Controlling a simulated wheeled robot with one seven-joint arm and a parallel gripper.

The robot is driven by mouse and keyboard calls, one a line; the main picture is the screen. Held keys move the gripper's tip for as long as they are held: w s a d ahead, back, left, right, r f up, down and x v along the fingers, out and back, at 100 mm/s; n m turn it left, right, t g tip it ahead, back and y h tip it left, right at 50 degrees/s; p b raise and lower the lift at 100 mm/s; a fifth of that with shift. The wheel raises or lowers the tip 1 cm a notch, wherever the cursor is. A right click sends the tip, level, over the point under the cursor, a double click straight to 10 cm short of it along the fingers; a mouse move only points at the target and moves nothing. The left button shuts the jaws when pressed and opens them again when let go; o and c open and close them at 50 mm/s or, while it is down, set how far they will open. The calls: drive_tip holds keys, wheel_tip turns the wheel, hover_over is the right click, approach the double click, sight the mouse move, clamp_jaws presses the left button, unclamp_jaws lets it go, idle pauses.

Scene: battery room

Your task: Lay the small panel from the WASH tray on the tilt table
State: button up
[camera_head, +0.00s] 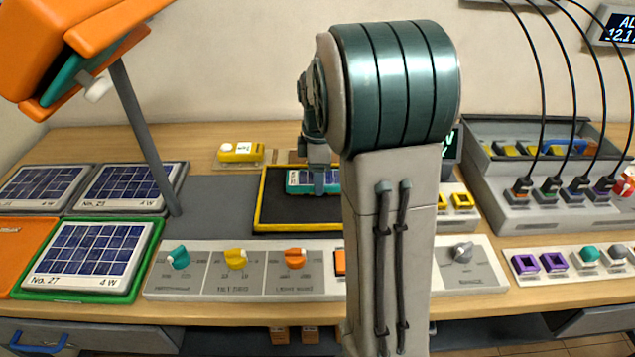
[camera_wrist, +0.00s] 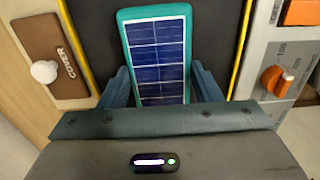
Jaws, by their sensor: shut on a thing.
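The small panel, with blue cells and a teal frame, is between the fingers of my gripper (camera_wrist: 160,88) in the wrist view (camera_wrist: 157,55). In the head view the panel (camera_head: 299,182) shows partly behind my gripper (camera_head: 319,182), which is shut on it. Both are over a dark surface with a yellow rim (camera_head: 262,200). I cannot tell whether the panel touches that surface. Its near end is hidden by my gripper in the wrist view. My arm hides the right part of the yellow-rimmed surface. No WASH or tilt table label is readable.
Larger panels lie at left, one in a green tray (camera_head: 154,237). An orange lamp (camera_head: 85,40) on a grey post overhangs there. A knob strip (camera_head: 205,283) runs along the front. A brown COVER piece (camera_wrist: 52,50) lies beside the yellow rim. A cabled grey unit (camera_head: 540,215) stands at right.

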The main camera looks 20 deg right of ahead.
drive_tip(key=shift+f, duration=1.3)
drive_tip(key=shift+f, duration=0.2)
drive_tip(key=o, duration=1.1)
drive_tip(key=shift+c, duration=0.2)
drive_tip(key=shift+r, duration=0.1)
